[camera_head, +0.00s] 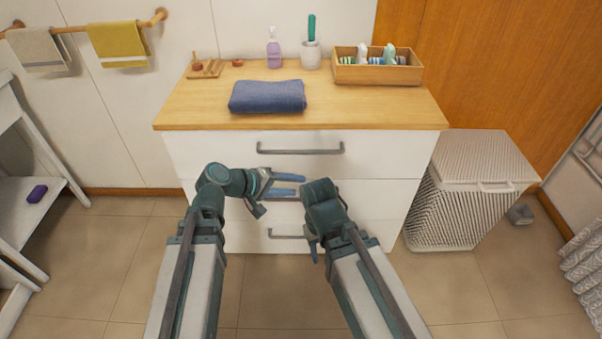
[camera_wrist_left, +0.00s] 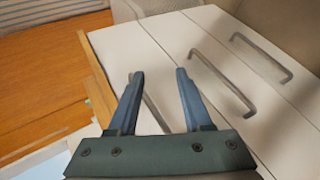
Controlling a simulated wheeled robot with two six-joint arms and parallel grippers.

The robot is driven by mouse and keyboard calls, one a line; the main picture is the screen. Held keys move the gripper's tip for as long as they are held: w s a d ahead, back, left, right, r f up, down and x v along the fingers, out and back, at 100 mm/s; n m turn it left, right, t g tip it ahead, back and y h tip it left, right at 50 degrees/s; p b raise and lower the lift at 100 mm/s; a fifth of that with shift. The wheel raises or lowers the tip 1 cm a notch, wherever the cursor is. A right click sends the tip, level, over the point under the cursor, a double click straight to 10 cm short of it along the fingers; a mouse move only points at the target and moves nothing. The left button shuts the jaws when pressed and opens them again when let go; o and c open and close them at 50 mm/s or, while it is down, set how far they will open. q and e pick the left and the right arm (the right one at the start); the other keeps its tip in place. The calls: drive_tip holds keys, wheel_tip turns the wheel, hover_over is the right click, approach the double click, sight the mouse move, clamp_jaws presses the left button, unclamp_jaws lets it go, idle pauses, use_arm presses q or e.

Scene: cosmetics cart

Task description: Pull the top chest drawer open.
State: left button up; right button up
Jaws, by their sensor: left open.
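The chest has a wooden top and white drawers. Its top drawer (camera_head: 215,150) looks flush, with a grey bar handle (camera_head: 300,150) near its upper edge. My left gripper (camera_head: 299,185) is open and empty, below this handle in the head view, in front of the second drawer. In the left wrist view, my left gripper (camera_wrist_left: 160,74) points at the drawer fronts, and the top handle (camera_wrist_left: 154,112) shows partly between its fingers, apparently beyond them. My right gripper (camera_head: 313,248) hangs low in front of the chest, its jaws mostly hidden by its own wrist.
A folded blue towel (camera_head: 268,96), a purple bottle (camera_head: 273,48), a cup (camera_head: 311,55) and a wooden box (camera_head: 378,74) stand on the chest top. A white hamper (camera_head: 465,195) stands close to the chest's right. Floor at left is open up to a white shelf (camera_head: 35,185).

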sight(298, 153)
use_arm(q)
drive_tip(key=w+a+n+t+h+b, duration=0.1)
drive_tip(key=w+a+n+t+b, duration=0.5)
drive_tip(key=a, duration=0.1)
drive_tip(key=b+x, duration=0.2)
drive_tip(key=x, duration=1.1)
drive_tip(key=shift+w+d, duration=0.1)
drive_tip(key=shift+d, duration=0.2)
use_arm(e)
wheel_tip(298, 153, down, 10)
drive_tip(key=shift+f, duration=0.1)
use_arm(q)
clamp_jaws()
idle(0.3)
